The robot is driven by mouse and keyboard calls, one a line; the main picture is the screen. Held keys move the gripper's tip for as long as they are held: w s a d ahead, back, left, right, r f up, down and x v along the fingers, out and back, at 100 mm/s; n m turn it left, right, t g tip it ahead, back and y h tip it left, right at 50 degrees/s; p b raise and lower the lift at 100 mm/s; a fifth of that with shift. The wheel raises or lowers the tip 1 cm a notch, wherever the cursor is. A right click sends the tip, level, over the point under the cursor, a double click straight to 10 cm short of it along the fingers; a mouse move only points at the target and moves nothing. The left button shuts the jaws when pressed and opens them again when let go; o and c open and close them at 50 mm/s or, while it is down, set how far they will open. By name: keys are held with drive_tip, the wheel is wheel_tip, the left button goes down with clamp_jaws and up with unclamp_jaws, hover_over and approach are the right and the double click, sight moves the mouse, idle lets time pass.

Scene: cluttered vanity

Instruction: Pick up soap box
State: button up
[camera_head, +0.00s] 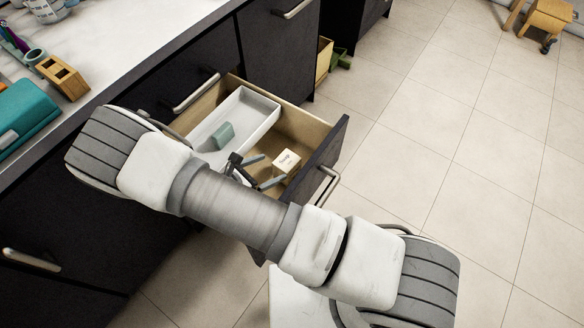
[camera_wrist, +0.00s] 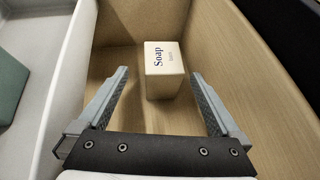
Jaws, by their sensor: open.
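The soap box (camera_head: 286,162) is a small cream box with "Soap" printed on it. It lies in the open drawer (camera_head: 331,148), to the right of the white tray. In the wrist view the soap box (camera_wrist: 164,70) is ahead of my gripper (camera_wrist: 159,75), roughly centred between the two fingers. My gripper is open and empty. Its fingertips are near the box's left and right sides, with visible gaps. In the head view my gripper (camera_head: 265,172) is inside the drawer area, just left of the box, and my arm covers part of the drawer.
A white tray (camera_head: 262,113) fills the drawer's left part and holds a grey-green block (camera_head: 223,134). The wooden drawer walls (camera_wrist: 213,40) stand close around the box. A counter (camera_head: 120,50) with a teal case (camera_head: 25,115) and a wooden holder (camera_head: 62,78) is at upper left.

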sight(285, 161)
drive_tip(key=shift+b+x, duration=0.4)
drive_tip(key=shift+x, duration=0.85)
drive_tip(key=b+x, duration=0.1)
drive_tip(key=x, duration=0.1)
drive_tip(key=b+x, duration=0.1)
drive_tip(key=x, duration=0.2)
drive_tip(key=shift+d+r, duration=0.25)
drive_tip(key=shift+d, duration=0.05)
drive_tip(key=c, duration=1.5)
drive_tip(key=shift+r, duration=0.1)
